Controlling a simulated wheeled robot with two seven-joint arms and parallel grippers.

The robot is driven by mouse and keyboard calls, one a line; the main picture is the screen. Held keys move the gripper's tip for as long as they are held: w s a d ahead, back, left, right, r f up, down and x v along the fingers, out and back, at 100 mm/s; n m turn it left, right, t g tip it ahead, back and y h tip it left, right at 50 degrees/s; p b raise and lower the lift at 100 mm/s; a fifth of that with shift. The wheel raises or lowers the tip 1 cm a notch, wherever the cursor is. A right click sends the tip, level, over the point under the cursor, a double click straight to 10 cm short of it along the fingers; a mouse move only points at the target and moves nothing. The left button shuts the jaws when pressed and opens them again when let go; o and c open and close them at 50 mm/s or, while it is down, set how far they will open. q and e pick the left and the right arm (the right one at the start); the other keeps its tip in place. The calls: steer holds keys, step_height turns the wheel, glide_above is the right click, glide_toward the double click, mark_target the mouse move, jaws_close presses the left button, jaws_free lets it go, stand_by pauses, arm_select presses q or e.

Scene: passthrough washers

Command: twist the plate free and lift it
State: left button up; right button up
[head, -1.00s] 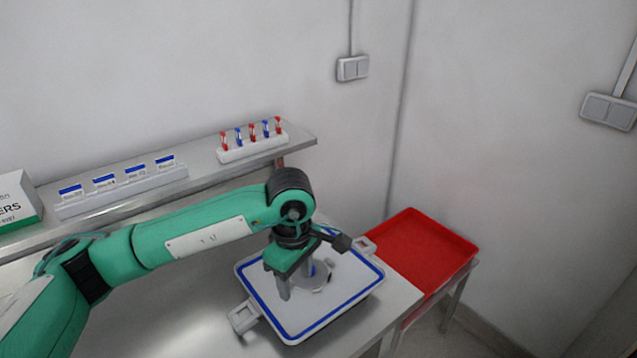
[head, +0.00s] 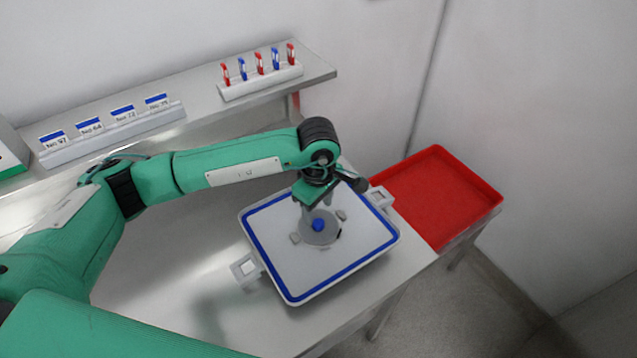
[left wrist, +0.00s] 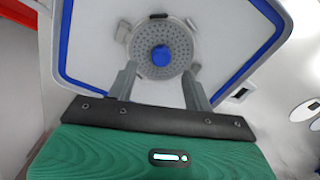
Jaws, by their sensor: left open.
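The round grey perforated plate (head: 325,238) lies in the middle of a white rectangular panel with a blue border (head: 283,262). A blue knob (head: 318,225) stands at its centre. In the left wrist view the plate (left wrist: 178,64) shows its holes, the blue knob (left wrist: 161,56) and small clips around its rim. My left gripper (head: 316,206) is open and empty above the plate's far side, fingers pointing down. In the left wrist view its fingers (left wrist: 159,72) frame the plate's near edge, with the knob beyond the tips. I cannot tell their height above it. My right gripper is out of view.
The panel has grey side handles (head: 246,269) and sits on a metal table (head: 180,262). A red tray (head: 437,197) stands to the right. A shelf behind holds a rack of red and blue clips (head: 262,81) and a labelled strip (head: 113,134). The table left of the panel is clear.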

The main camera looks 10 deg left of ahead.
mark_target(318, 222)
arm_select(q)
step_height(318, 222, down, 4)
steer(key=shift+s+r+p, duration=0.15)
steer(key=shift+r+p, duration=0.05)
steer(key=shift+p, duration=0.35)
steer(key=shift+f, duration=0.7)
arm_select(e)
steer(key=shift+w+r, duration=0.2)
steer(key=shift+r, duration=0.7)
arm_select(q)
steer(key=c, duration=1.1)
steer(key=n, duration=0.4)
steer(key=shift+b, duration=0.4)
steer(key=n, duration=0.4)
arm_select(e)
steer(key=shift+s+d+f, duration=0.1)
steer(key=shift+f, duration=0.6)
arm_select(q)
steer(key=shift+r, duration=0.1)
steer(key=shift+r, duration=0.15)
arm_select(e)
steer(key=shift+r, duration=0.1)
